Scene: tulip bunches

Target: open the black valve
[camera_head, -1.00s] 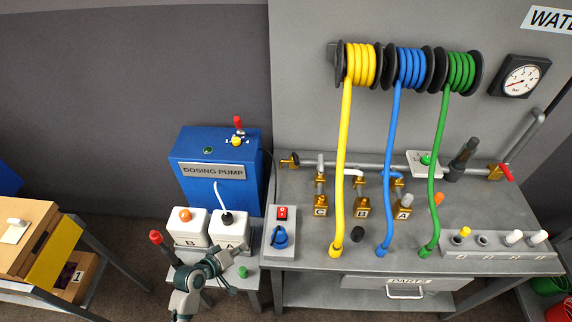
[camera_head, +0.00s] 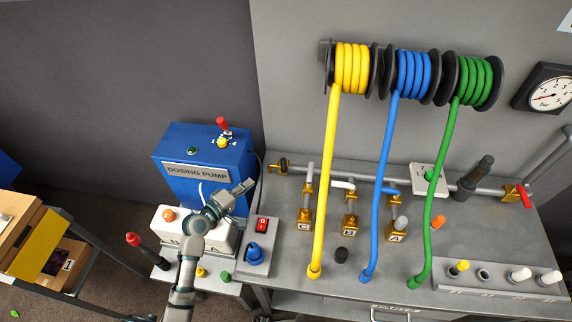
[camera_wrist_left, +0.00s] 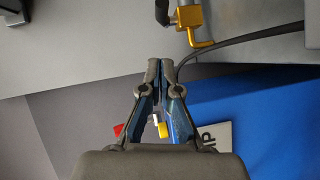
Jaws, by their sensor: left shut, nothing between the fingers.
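The black valve (camera_head: 284,165) is a brass fitting with a black handle at the left end of the grey pipe on the bench. In the left wrist view, its brass body (camera_wrist_left: 190,16) and part of the black handle (camera_wrist_left: 162,12) show at the top, cut by the frame edge. My left gripper (camera_head: 248,187) is over the dosing pump's front right side, below and left of the valve and apart from it. Its fingers (camera_wrist_left: 160,66) are shut and empty in the wrist view. My right gripper is out of view.
The blue dosing pump (camera_head: 240,160) stands left of the bench, with a dark cable beside it. A switch box (camera_head: 257,262) with a red switch and blue knob is below. Yellow (camera_head: 326,180), blue and green hoses hang over the bench right of the valve.

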